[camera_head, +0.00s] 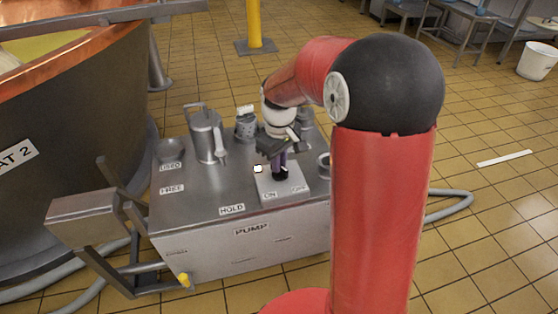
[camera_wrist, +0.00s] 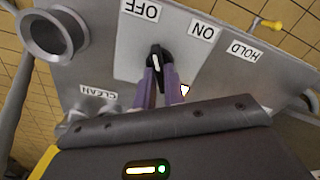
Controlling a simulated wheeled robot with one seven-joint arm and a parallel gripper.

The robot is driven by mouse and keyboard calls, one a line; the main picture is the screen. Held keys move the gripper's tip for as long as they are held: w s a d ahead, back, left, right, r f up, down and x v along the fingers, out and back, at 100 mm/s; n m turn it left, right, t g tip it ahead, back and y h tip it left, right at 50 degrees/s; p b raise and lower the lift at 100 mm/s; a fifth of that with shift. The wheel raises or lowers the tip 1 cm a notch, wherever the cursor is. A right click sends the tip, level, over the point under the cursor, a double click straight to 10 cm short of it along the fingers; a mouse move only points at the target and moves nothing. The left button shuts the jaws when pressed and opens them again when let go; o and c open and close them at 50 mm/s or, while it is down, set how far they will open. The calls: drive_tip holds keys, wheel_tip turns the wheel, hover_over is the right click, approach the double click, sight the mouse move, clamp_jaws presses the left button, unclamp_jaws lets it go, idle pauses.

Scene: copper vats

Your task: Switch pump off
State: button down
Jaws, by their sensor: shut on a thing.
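The pump switch is a black rotary knob (camera_wrist: 155,57) with a white line, set on a light plate (camera_wrist: 125,62). The plate carries an OFF label (camera_wrist: 140,10) and an ON label (camera_wrist: 204,29), both upside down in the wrist view. The white line runs roughly up the picture, leaning slightly to the OFF side. My gripper (camera_wrist: 157,72) has its purple fingers shut on the knob, one on each side. In the head view my gripper (camera_head: 281,166) reaches down to the knob, whose dark base (camera_head: 281,174) shows behind the ON label (camera_head: 270,195).
The grey pump cabinet (camera_head: 232,265) also bears a lidded metal jug (camera_head: 205,135), a jar (camera_head: 245,125), and USED, FREE and HOLD labels. A metal cup (camera_wrist: 53,33) stands beside the plate. A copper-rimmed vat (camera_head: 75,120) is at left. Tiled floor is open at right.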

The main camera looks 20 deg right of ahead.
drive_tip(key=c, duration=1.5)
unclamp_jaws()
drive_tip(key=shift+r, duration=3.9)
